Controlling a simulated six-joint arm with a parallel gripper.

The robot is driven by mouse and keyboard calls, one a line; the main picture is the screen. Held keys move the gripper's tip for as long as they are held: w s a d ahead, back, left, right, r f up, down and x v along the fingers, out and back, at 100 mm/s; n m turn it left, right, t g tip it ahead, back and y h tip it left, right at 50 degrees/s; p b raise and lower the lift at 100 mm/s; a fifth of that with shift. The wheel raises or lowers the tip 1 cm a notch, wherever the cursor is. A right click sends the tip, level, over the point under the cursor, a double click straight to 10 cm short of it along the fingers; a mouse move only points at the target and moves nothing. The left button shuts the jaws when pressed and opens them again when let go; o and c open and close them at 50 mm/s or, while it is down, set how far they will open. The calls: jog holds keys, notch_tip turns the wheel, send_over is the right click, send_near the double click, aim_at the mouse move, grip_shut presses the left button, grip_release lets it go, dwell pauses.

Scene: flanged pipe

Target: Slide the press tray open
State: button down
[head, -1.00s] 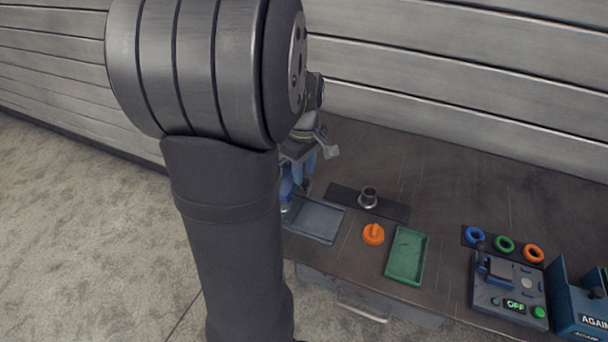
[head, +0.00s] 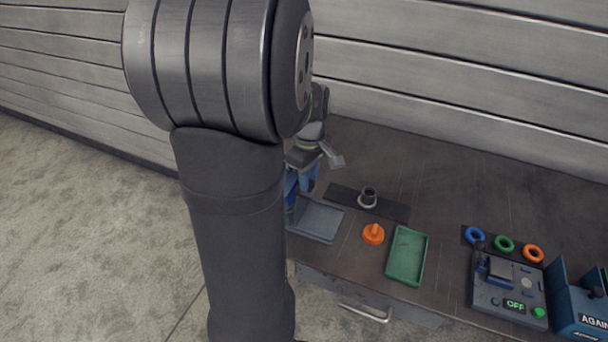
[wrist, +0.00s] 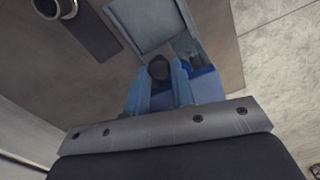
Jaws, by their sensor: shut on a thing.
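The flat grey-blue tray (head: 319,222) lies on the bench just right of my arm, and it also shows at the top of the wrist view (wrist: 140,22). In the wrist view, my gripper (wrist: 160,78) has its blue fingers closed around a dark rounded knob (wrist: 158,67) near the tray's edge. I cannot tell how the knob joins the tray. Blue parts, seemingly of the press (wrist: 207,85), show beside the fingers. In the head view, my arm hides most of the press and the grip.
A dark flanged pipe (head: 368,197) stands on a black strip (head: 394,210). An orange knobbed part (head: 373,234) and a green tray (head: 407,257) lie nearby. Farther right are coloured rings (head: 504,243), a control box reading OFF (head: 508,288) and a blue bin (head: 577,300). The back bench is clear.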

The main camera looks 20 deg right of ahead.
jog(key=s+d, duration=0.6)
jog(key=d, duration=0.1)
jog(key=shift+s, duration=0.4)
jog(key=shift+a, duration=0.1)
jog(key=c, duration=1.5)
grip_release()
notch_tip(320, 180, up, 18)
jog(key=shift+f, duration=0.25)
